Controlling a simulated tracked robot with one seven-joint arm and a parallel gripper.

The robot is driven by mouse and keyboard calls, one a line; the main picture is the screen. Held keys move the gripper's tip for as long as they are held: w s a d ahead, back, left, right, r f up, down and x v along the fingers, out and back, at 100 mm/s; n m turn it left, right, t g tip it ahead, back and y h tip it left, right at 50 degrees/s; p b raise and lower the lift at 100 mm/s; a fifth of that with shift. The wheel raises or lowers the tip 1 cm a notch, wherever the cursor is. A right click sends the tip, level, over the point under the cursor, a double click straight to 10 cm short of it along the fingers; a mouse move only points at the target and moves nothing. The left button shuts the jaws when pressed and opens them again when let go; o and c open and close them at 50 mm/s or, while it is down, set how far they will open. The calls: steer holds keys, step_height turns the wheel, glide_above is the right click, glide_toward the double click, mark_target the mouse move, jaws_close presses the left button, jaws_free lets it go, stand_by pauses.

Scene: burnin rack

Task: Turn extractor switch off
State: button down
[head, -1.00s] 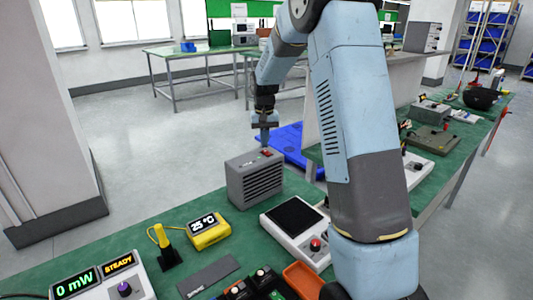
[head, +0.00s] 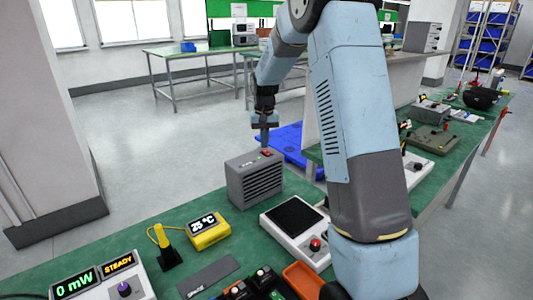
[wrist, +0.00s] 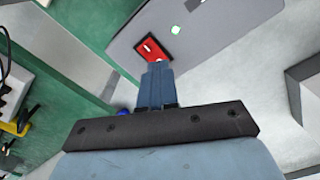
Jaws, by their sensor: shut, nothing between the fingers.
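The extractor (head: 256,178) is a grey box with a slatted front, standing on the green bench. Its red rocker switch (head: 267,153) is on the top face. In the wrist view the red switch (wrist: 152,50) shows white marks, with a small green light (wrist: 176,29) beside it on the grey top. My gripper (head: 265,142) is shut and empty, pointing down over the switch. In the wrist view my fingertips (wrist: 157,66) overlap the near edge of the switch. I cannot tell whether they touch it.
A yellow temperature meter (head: 208,231) reading 25 °C stands left of the extractor. A white unit with a black plate (head: 292,214) and red knob is in front. A power meter (head: 103,279) reads 0 mW, STEADY. A blue mat or pallet (head: 290,143) lies behind.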

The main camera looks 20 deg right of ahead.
steer(key=shift+f, duration=0.8)
stand_by(0.5)
steer(key=shift+r, duration=3.5)
